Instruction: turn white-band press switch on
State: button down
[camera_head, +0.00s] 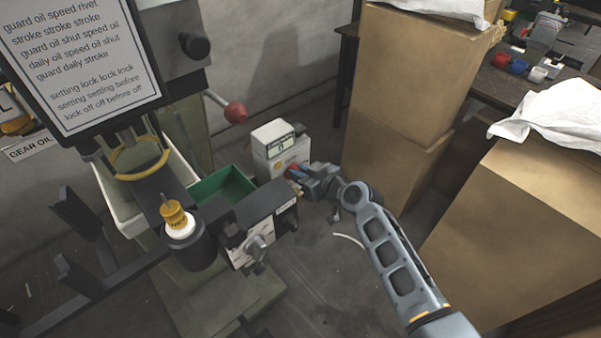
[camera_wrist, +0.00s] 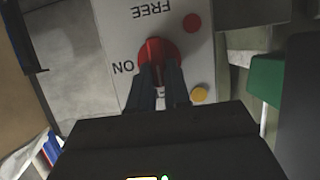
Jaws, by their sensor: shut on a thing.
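The white switch box (camera_head: 270,150) with a small display on top stands beyond the press's dark front arm. In the wrist view its white panel (camera_wrist: 115,35) shows the words FREE and ON upside down, with a round red switch knob (camera_wrist: 157,47) between them. My gripper (camera_head: 303,172) reaches the box from the right. In the wrist view my gripper's two dark fingers (camera_wrist: 161,80) are closed on the near part of the red knob. The knob's pointer is hidden between the fingers, so I cannot read its setting. No white band is clearly visible.
A red button (camera_wrist: 192,22) and a yellow button (camera_wrist: 199,95) sit beside the knob. A green bin (camera_head: 207,190) and a red-ball lever (camera_head: 235,112) are left of the box. Tall cardboard boxes (camera_head: 400,95) stand right. Some floor (camera_head: 330,270) is clear.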

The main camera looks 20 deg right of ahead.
jog(key=shift+d+f+b, duration=0.1)
jog(key=shift+f+b, duration=0.05)
jog(key=shift+b, duration=0.2)
jog(key=m+y+b, duration=0.2)
jog(key=m+b, duration=0.2)
jog(key=d+f+m+y+b, duration=0.1)
jog(key=m+y+b, duration=0.2)
jog(key=m+b, duration=0.1)
jog(key=f+m+y+b, duration=0.1)
jog(key=m+y+b, duration=0.1)
jog(key=m+b, duration=0.3)
jog(key=shift+w+d+b, duration=0.25)
jog(key=shift+d+b, duration=0.05)
jog(key=shift+b, duration=0.45)
jog(key=shift+r+m+t+y, duration=0.1)
jog(key=shift+m+t+y, duration=0.2)
jog(key=shift+m, duration=0.1)
jog(key=c, duration=1.1)
grip_release()
jog(key=shift+v, duration=3.9)
